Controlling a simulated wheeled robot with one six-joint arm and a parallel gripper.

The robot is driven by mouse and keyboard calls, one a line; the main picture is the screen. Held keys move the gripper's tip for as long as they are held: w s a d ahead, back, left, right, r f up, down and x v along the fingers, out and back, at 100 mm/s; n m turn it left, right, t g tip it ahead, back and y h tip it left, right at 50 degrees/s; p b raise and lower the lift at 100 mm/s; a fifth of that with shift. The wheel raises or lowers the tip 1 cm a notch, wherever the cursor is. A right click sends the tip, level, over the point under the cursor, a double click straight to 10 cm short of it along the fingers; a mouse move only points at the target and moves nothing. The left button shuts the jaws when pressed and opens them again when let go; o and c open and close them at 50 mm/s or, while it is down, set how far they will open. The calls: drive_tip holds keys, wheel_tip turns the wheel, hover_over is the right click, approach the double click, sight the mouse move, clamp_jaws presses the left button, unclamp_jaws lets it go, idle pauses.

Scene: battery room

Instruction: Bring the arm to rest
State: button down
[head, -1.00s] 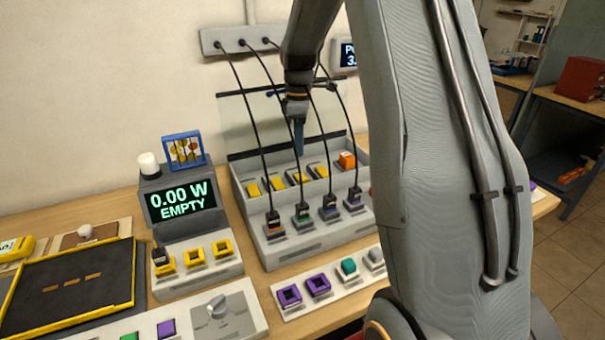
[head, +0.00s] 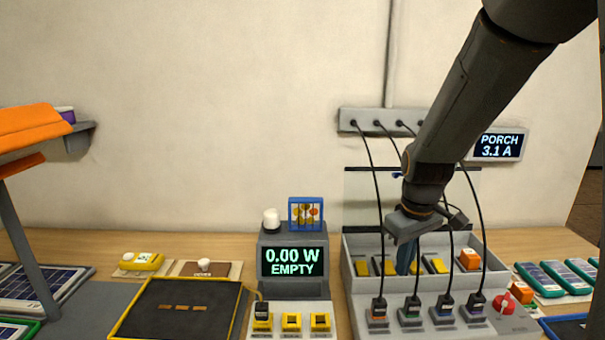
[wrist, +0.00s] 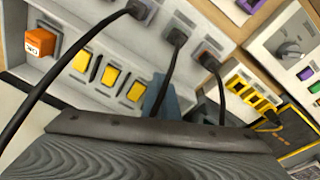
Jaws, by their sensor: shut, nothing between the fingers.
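My gripper (head: 407,258) hangs from the arm in front of the battery station, at the right of the head view. Its narrow bluish fingers point down over the row of yellow blocks. The fingers are together with nothing seen between them. In the wrist view the fingers (wrist: 160,97) show small beyond the dark wrist housing. The grey battery station (head: 356,308) has several yellow blocks, an orange block (head: 470,260) and several plugs on black cables. The cables run up to a wall strip (head: 376,114) close around my gripper and partly behind my arm.
A meter reading "0.00 W EMPTY" (head: 292,263) stands left of the station. A "PORCH 3.1 A" display (head: 497,146) is on the wall at right. A black tray with yellow edges (head: 180,325) lies at left. The air over the left of the bench is fairly free.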

drive_tip(key=s+a+f+m+b, duration=0.1)
drive_tip(key=s+a+f+m, duration=0.1)
drive_tip(key=s, duration=0.4)
drive_tip(key=s+a+f+m+b, duration=0.1)
drive_tip(key=s+a+f+m, duration=0.1)
drive_tip(key=s, duration=0.5)
drive_tip(key=shift+f+m, duration=0.5)
drive_tip(key=shift+f, duration=0.15)
